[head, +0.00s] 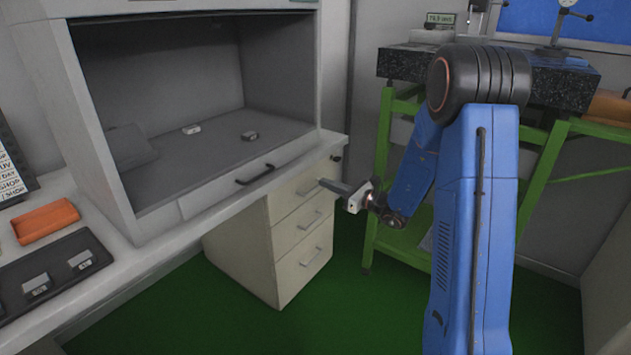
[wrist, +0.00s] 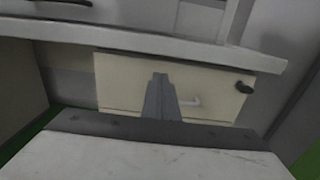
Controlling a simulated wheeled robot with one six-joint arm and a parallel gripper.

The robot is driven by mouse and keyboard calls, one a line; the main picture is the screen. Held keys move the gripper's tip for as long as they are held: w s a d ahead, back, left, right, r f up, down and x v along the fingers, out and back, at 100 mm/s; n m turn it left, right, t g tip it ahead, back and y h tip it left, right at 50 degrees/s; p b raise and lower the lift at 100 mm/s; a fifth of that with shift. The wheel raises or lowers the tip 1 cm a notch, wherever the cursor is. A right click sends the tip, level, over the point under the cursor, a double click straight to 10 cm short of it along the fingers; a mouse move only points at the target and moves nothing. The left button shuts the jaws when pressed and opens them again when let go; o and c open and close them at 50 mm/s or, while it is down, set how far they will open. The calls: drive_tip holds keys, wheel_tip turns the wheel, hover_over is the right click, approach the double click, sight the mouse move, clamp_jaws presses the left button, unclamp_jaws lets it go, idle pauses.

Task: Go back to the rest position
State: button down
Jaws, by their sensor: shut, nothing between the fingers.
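My gripper (head: 326,184) is in front of the drawer unit, near its top drawer, at the end of my blue arm. It points left toward the bench and holds nothing. In the wrist view its dark fingers (wrist: 160,78) are together, in front of the cream drawer front (wrist: 120,80) and below the bench edge. I cannot tell whether the fingertips touch the drawer.
The grey chamber (head: 190,130) on the bench is open, with two small blocks inside. An orange tray (head: 45,221) and a dark tray (head: 62,262) with small blocks lie at left. A green stand (head: 380,170) with a granite slab (head: 400,62) is behind my arm.

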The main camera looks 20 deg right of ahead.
drive_tip(key=s+a+r+n+g, duration=0.2)
drive_tip(key=s+a+n+g, duration=0.25)
drive_tip(key=s, duration=0.55)
drive_tip(key=s+a+r+n+g, duration=0.2)
drive_tip(key=s+a+n+g, duration=0.15)
drive_tip(key=s+n, duration=0.4)
drive_tip(key=s+a+r+n+g, duration=0.25)
drive_tip(key=s+a+n, duration=0.2)
drive_tip(key=s, duration=0.65)
drive_tip(key=s+d+f+n+g+h, duration=0.1)
drive_tip(key=s+d+n+h, duration=0.15)
drive_tip(key=s, duration=0.35)
drive_tip(key=s+d+n+g+h, duration=0.1)
drive_tip(key=s+d+n+h, duration=0.1)
drive_tip(key=s+n+h, duration=0.3)
drive_tip(key=s+d+r+n+t+h, duration=0.1)
drive_tip(key=s+d+n+t+h, duration=0.2)
drive_tip(key=s+d, duration=0.4)
drive_tip(key=shift+s+d+r+n+h, duration=0.2)
drive_tip(key=shift+d+r+n+h, duration=0.2)
drive_tip(key=shift+d+n, duration=0.55)
drive_tip(key=shift+d+m, duration=0.15)
drive_tip(key=shift+m, duration=0.1)
